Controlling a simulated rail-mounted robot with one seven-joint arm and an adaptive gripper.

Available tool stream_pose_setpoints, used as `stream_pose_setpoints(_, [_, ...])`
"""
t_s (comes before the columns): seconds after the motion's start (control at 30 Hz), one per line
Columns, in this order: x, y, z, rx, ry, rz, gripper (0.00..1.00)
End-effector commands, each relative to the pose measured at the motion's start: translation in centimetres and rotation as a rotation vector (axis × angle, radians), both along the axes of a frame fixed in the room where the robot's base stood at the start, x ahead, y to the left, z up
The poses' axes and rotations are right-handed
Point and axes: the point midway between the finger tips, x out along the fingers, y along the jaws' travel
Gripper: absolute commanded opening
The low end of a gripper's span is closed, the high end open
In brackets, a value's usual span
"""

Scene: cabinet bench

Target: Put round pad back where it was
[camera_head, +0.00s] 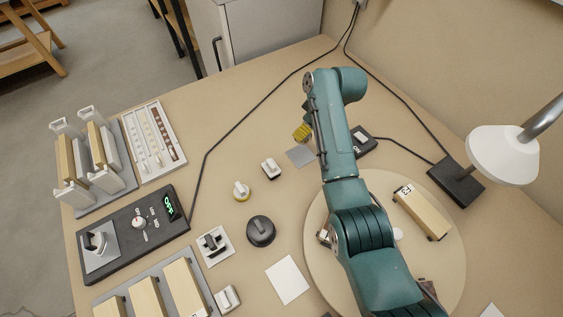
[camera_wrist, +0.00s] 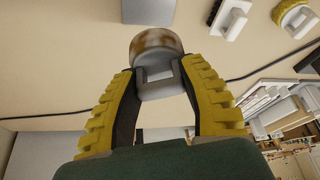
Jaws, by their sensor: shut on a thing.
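My gripper (camera_wrist: 165,82) has yellow ribbed fingers, shut on the grey handle of a round pad (camera_wrist: 156,42) with a mottled brown and white rim. In the head view my gripper (camera_head: 302,131) is at the back of the bench, beyond a grey square (camera_head: 300,156), partly behind my arm; the held pad cannot be made out there. The grey square also shows at the top of the wrist view (camera_wrist: 149,10). Whether the pad touches the bench I cannot tell.
A yellow-edged round piece (camera_head: 241,192) and a small white block (camera_head: 270,168) stand left of the grey square. A dark round knobbed piece (camera_head: 260,231) is nearer. A turntable (camera_head: 455,235) lies under my arm, a lamp (camera_head: 500,152) to the right. Cables cross the back.

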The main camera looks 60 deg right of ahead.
Motion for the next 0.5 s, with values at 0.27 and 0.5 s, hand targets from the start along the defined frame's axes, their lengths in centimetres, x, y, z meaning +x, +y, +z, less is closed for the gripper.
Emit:
stream_pose_setpoints(0.27, [0.0, 0.1, -5.2, 0.003, 0.004, 0.004, 0.13])
stream_pose_setpoints(0.5, [0.0, 0.1, -9.5, 0.003, 0.004, 0.003, 0.13])
